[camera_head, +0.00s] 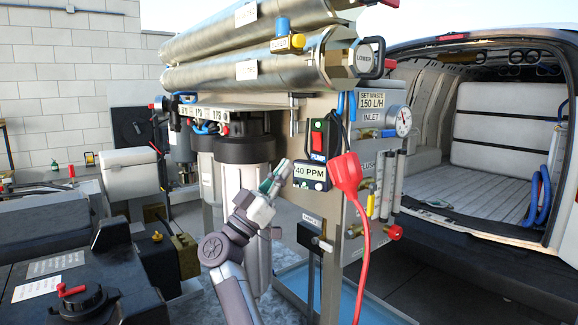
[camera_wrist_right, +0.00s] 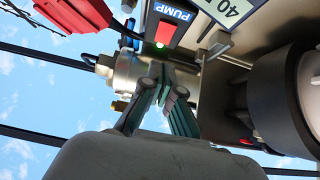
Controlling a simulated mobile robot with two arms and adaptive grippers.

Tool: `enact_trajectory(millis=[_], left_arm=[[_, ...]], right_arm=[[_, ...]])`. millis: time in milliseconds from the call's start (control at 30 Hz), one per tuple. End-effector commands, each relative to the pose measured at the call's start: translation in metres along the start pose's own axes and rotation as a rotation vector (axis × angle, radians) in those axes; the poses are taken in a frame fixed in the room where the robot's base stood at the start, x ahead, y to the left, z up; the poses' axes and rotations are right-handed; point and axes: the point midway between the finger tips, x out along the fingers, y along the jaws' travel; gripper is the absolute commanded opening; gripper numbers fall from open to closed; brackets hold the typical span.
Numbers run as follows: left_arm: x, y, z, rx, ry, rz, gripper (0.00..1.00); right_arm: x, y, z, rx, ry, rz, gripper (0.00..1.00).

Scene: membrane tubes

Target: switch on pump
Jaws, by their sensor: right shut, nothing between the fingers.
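The pump switch (camera_head: 317,137) is a red rocker in a dark housing on the steel panel, above a blue PUMP label. In the right wrist view the red switch (camera_wrist_right: 166,31) shows beside the PUMP label (camera_wrist_right: 174,12), with a small green light glowing at its edge. My right gripper (camera_head: 279,172) is shut and empty. It is left of and below the switch, beside the 40 PPM meter (camera_head: 310,172). In the wrist view its fingertips (camera_wrist_right: 163,72) point towards the switch and look apart from it. My left gripper is not in view.
A red plug with a cable (camera_head: 346,173) hangs right of the meter. A black-topped filter housing (camera_head: 246,150) stands left of my gripper. Steel membrane tubes (camera_head: 250,70) lie above. A gauge (camera_head: 403,121) and flow tubes (camera_head: 389,182) are on the panel's right.

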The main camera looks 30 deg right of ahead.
Motion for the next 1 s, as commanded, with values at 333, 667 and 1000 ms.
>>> enact_trajectory(millis=[333,667,1000], left_arm=[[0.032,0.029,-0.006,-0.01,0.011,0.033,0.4],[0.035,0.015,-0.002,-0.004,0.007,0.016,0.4],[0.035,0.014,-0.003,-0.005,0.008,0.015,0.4]], right_arm=[[-0.059,0.0,0.013,0.0,-0.002,0.0,0.0],[-0.071,0.001,0.013,-0.001,-0.001,0.002,0.0],[-0.07,0.0,0.012,-0.001,0.0,0.002,0.0]])
